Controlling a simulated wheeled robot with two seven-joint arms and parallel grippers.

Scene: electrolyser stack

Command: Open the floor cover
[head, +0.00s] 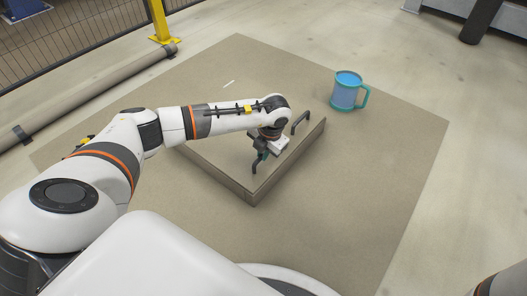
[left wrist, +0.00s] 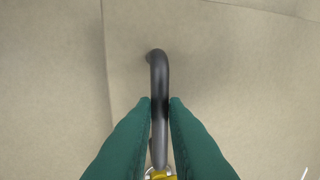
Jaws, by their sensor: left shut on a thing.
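The floor cover (head: 222,164) is a thick beige square slab with two black bar handles, lying in the middle of a larger beige floor area. Its sides show above the floor around it; I cannot tell whether it is lifted. My left gripper (head: 263,155) is over the cover's near right part, shut on the near handle (head: 255,168). In the left wrist view, its green fingers (left wrist: 160,103) stand on both sides of the black handle (left wrist: 158,72). The far handle (head: 301,121) is free. My left arm hides the cover's back part. My right gripper is out of view.
A teal-handled blue mug (head: 347,91) stands on the beige area behind and right of the cover. A yellow post (head: 161,22), mesh fence and long pipe (head: 95,92) run along the left back.

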